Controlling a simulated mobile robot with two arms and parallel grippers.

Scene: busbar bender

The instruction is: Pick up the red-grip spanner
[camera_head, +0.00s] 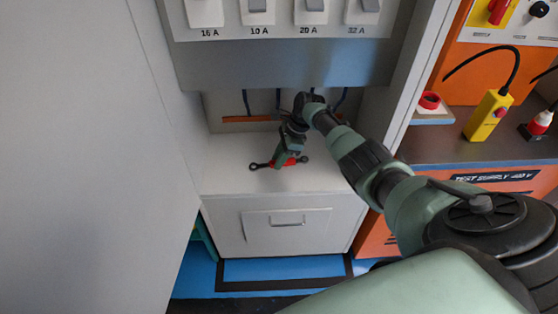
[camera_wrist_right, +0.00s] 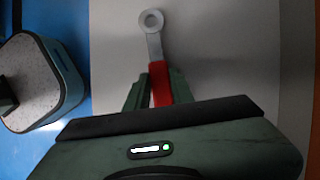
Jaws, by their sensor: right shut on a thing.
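My right gripper (camera_head: 283,159) reaches down from above and is shut on the spanner's red grip. In the right wrist view its fingers (camera_wrist_right: 153,92) stand on both sides of the red part, and one ring end points away from them. I cannot tell whether the spanner touches the shelf. My left gripper is not in view.
A switch panel (camera_head: 283,62) overhangs the shelf (camera_head: 230,178). A drawer (camera_head: 288,231) is below it. Grey cabinet walls stand close on both sides. On the right, a bench (camera_head: 440,146) carries a yellow pendant (camera_head: 486,117) and a red button (camera_head: 429,101).

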